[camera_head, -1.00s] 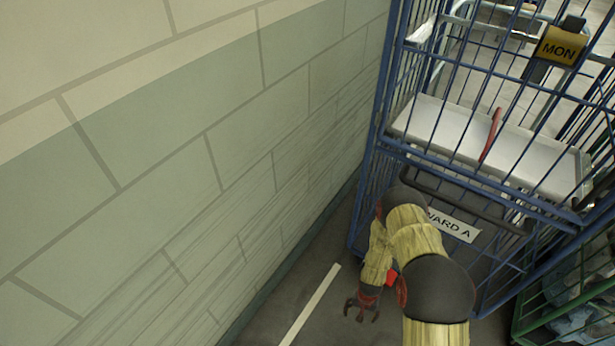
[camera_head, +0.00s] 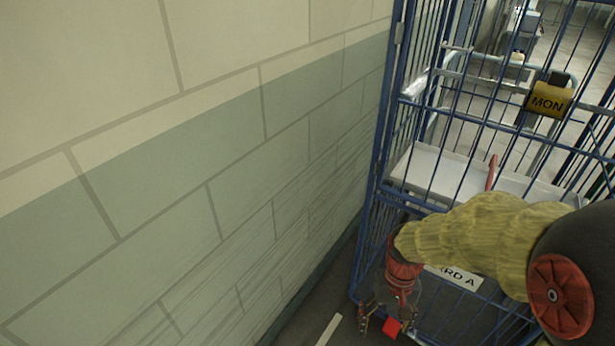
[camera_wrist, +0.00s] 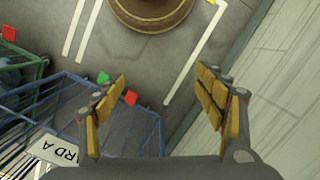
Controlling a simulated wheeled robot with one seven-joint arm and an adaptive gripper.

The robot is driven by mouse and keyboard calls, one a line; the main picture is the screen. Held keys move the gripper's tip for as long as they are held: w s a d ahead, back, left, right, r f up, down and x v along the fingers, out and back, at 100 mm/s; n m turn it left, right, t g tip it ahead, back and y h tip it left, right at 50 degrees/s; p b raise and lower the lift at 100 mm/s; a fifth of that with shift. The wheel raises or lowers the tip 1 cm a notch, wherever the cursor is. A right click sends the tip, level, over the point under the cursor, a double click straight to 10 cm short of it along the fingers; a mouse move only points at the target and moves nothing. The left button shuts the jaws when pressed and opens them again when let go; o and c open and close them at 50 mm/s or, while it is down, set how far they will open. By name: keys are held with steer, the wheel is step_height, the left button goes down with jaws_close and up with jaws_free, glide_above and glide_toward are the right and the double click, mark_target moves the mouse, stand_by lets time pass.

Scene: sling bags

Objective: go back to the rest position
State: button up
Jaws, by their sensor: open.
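My gripper (camera_head: 384,322) hangs low in front of the blue cage trolley at the bottom of the head view, pointing down. In the wrist view my gripper (camera_wrist: 162,80) has its two yellow-padded fingers spread wide. Nothing is between them but grey floor far below. My yellow-sleeved arm crosses the lower right of the head view and hides part of the trolley and its white label.
The blue cage trolley (camera_head: 372,218) stands near the pale block wall (camera_head: 150,180). It has a yellow MON tag (camera_head: 548,100) and a white shelf (camera_head: 435,168). A green cage (camera_wrist: 36,72) stands beside it. Open floor (camera_wrist: 140,62) with white lines lies between trolley and wall.

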steer(key=s+r+t, duration=0.3)
steer(key=s+r, duration=0.1)
steer(key=r, duration=0.7)
steer(key=s+r+t, duration=0.4)
steer(key=r, duration=0.8)
steer(key=shift+r+n+p, duration=0.15)
steer(key=shift+n+p, duration=0.15)
steer(key=shift+c, duration=0.4)
